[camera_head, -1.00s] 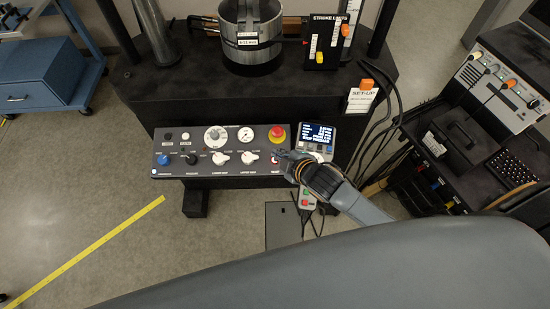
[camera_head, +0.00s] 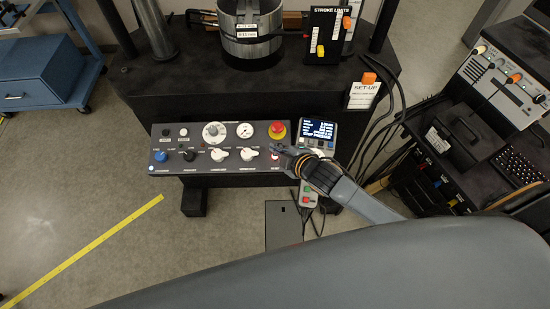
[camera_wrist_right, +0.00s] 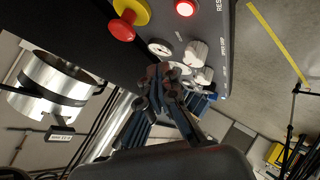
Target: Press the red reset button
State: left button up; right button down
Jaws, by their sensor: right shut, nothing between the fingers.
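The red reset button (camera_head: 275,157) is at the lower right of the control panel (camera_head: 205,169), just below my right gripper's tips. It glows red in the right wrist view (camera_wrist_right: 184,8), at the top edge beside a partly cut-off label. My right gripper (camera_head: 277,149) is shut and empty over the panel's right end. Its fingers also show in the right wrist view (camera_wrist_right: 160,80), apart from the button in the picture. Contact cannot be seen. My left gripper is not in view.
A red emergency-stop knob (camera_head: 278,130) on a yellow base sits just above the reset button. White knobs (camera_head: 248,154) lie to its left. A pendant with a lit screen (camera_head: 317,129) stands right of the panel. Cables hang farther right.

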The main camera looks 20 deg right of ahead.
jog(key=b, duration=0.4)
send_over(277, 162)
jog(key=f, duration=0.2)
jog(key=s+f, duration=0.1)
jog(key=f, duration=0.1)
jog(key=shift+a+f, duration=0.15)
jog(key=shift+f, duration=0.05)
jog(key=shift+w+f+b, duration=0.2)
jog(key=shift+f, duration=0.25)
jog(key=shift+w+f+b, duration=0.15)
jog(key=shift+w+f, duration=0.05)
jog(key=shift+f, duration=0.25)
jog(key=shift+f, duration=0.1)
jog(key=shift+w+f, duration=0.1)
jog(key=shift+f, duration=0.2)
jog(key=shift+w+f+b, duration=0.1)
jog(key=shift+f+b, duration=0.25)
dwell(0.5)
dwell(0.3)
jog(key=shift+s+r+p, duration=0.25)
jog(key=shift+r+p, duration=0.5)
jog(key=shift+p, duration=0.2)
